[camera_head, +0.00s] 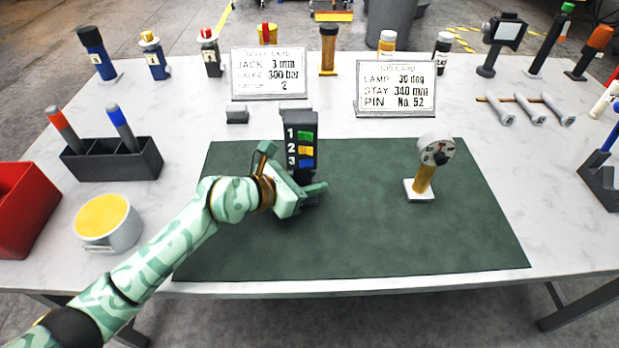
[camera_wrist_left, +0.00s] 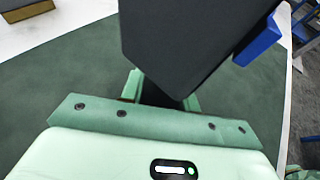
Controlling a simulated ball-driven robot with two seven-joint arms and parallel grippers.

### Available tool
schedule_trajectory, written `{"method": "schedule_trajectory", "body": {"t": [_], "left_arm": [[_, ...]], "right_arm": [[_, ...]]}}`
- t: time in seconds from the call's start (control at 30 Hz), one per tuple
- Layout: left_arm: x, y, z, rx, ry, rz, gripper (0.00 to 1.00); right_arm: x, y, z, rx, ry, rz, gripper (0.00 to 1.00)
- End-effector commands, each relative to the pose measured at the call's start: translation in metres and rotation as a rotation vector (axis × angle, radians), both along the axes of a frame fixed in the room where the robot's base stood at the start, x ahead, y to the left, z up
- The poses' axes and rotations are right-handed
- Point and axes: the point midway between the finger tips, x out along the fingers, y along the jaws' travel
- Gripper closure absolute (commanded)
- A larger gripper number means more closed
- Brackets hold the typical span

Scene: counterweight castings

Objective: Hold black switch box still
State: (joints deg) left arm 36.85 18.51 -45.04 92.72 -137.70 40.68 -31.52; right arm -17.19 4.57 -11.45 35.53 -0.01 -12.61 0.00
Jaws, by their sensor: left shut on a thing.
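The black switch box (camera_head: 300,138) stands upright at the back left of the dark green mat (camera_head: 370,235). Its face carries the numbers 1, 2 and 3 beside a green, a yellow and a blue switch. My left gripper (camera_head: 298,191) is shut on the lower part of the box, and its hand hides some of the base. In the left wrist view the dark box body (camera_wrist_left: 190,40) rises between the green fingers (camera_wrist_left: 162,90), with a blue switch sticking out at its right. My right gripper is not in view.
A dial gauge on a yellow post (camera_head: 425,180) stands on the mat's right. A black holder with two pens (camera_head: 112,160), a yellow-topped round tub (camera_head: 108,222) and a red bin (camera_head: 22,208) are at left. Two signs (camera_head: 269,73) (camera_head: 396,90) stand behind. The mat's front is clear.

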Motion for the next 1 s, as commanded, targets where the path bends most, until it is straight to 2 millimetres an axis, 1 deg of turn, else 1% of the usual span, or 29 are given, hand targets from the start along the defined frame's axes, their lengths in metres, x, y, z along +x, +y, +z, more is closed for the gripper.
{"method": "schedule_trajectory", "body": {"t": [0.13, 1.0], "left_arm": [[0.0003, -0.0002, -0.0052, -0.002, -0.001, 0.000, 1.00], [0.0002, -0.0003, -0.0087, -0.001, -0.004, 0.000, 1.00]], "right_arm": [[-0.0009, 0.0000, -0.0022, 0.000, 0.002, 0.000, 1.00], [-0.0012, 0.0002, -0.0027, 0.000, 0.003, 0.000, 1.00]]}}
